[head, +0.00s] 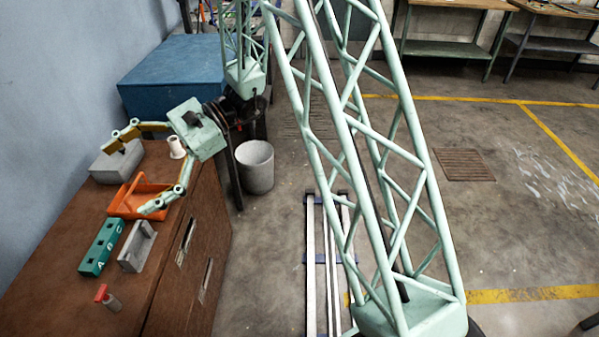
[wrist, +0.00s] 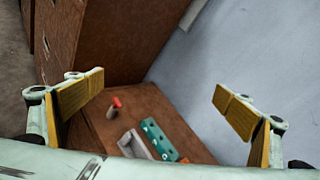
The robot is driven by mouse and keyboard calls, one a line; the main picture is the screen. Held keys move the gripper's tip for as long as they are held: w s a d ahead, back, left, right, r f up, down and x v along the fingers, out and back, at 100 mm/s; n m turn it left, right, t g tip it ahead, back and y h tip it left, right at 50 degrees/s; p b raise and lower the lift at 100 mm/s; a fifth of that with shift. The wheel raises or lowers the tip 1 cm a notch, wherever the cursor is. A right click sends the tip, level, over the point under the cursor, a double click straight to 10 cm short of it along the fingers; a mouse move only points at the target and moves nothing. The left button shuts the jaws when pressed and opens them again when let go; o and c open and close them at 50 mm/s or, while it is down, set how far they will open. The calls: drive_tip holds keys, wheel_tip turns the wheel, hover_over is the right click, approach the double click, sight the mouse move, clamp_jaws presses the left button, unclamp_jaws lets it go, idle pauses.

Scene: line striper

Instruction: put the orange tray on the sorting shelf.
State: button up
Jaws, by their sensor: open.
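The orange tray (head: 122,203) sits on the brown cabinet top at the left in the head view, partly behind my gripper. My gripper (head: 138,172) is open and empty, its fingers spread over the tray area; its height above the tray is hard to judge. In the wrist view the two yellow-padded fingers of my gripper (wrist: 158,103) stand wide apart with nothing between them. A small orange patch at the lower edge there may be the tray. I cannot tell which thing is the sorting shelf.
On the brown cabinet (head: 60,240) are a grey block (head: 117,160), a white spool (head: 176,147), a teal lettered block (head: 102,247), a grey open holder (head: 137,246) and a red-topped item (head: 108,298). A blue box (head: 170,85) and a grey bucket (head: 256,172) stand behind.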

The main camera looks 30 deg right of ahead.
drive_tip(key=s+d+r+n+g+h, duration=0.1)
drive_tip(key=s+d+r+n+h, duration=0.15)
drive_tip(key=s, duration=0.45)
drive_tip(key=s+d+r+n+h, duration=0.2)
drive_tip(key=s+r, duration=0.2)
drive_tip(key=s, duration=0.3)
drive_tip(key=s+d+r+n+g+h, duration=0.1)
drive_tip(key=s+d+r+n+h, duration=0.15)
drive_tip(key=s, duration=0.45)
drive_tip(key=s+d+r+n+t+h, duration=0.2)
drive_tip(key=s+d+r+t+h, duration=0.1)
drive_tip(key=s+d, duration=0.4)
drive_tip(key=s+d+r+n+t+h, duration=0.3)
drive_tip(key=s+d, duration=0.4)
drive_tip(key=d, duration=0.4)
drive_tip(key=shift+s+r+n+t+h, duration=0.3)
drive_tip(key=shift+s+r+t+h, duration=0.15)
drive_tip(key=shift+h, duration=0.55)
drive_tip(key=shift+w, duration=0.1)
drive_tip(key=shift+c, duration=0.7)
drive_tip(key=c, duration=2.4)
drive_tip(key=shift+c, duration=0.2)
